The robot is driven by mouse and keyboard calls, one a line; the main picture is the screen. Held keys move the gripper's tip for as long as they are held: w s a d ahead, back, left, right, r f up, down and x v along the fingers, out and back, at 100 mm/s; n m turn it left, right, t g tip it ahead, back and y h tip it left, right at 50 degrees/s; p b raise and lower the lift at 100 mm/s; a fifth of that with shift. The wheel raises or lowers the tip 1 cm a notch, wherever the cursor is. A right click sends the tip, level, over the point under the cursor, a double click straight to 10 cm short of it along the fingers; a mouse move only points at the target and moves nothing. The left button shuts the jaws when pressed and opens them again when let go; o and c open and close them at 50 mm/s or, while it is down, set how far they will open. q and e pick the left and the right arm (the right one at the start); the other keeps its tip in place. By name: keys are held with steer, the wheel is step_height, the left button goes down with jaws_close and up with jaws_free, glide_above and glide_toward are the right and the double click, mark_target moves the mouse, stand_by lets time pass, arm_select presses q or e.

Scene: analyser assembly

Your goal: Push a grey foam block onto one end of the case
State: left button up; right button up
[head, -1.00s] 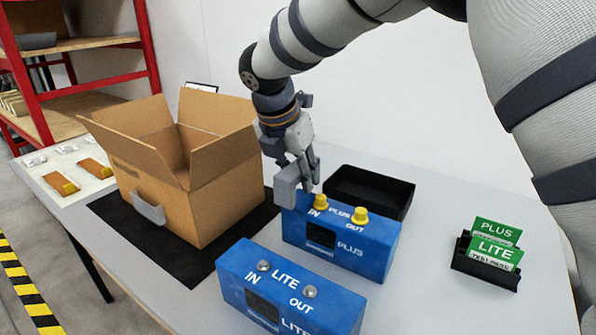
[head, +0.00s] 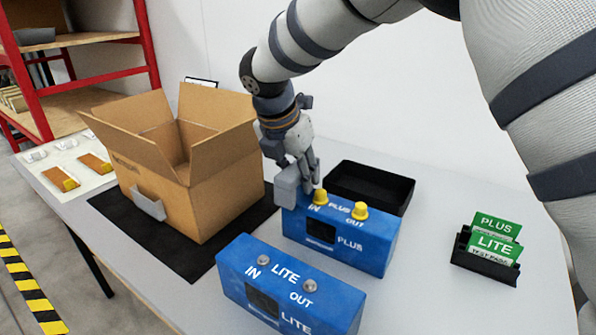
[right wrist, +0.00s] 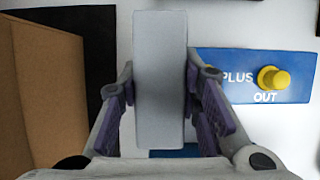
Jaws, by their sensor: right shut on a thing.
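The blue PLUS case (head: 340,240) lies on the table with two yellow caps on top, marked IN and OUT. My right gripper (head: 303,182) is shut on a grey foam block (head: 287,187), at the left end of this case. The block overlaps the case's upper left corner in the head view; I cannot tell whether it touches. In the right wrist view the block (right wrist: 160,80) stands between the two fingers, left of the PLUS case (right wrist: 302,78), and hides part of it. A blue LITE case (head: 290,290) with two metal fittings lies nearer. My left gripper is not in view.
An open carton (head: 205,195) stands on a black mat (head: 185,255) at the left, with a grey piece (head: 149,203) on its side. A black tray (head: 370,187) lies behind the PLUS case. A holder (head: 486,260) with green cards stands right. The table between is clear.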

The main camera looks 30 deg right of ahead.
steer(key=shift+f, duration=0.75)
stand_by(0.6)
steer(key=o, duration=1)
steer(key=shift+r+p, duration=0.35)
steer(key=shift+r, duration=3.25)
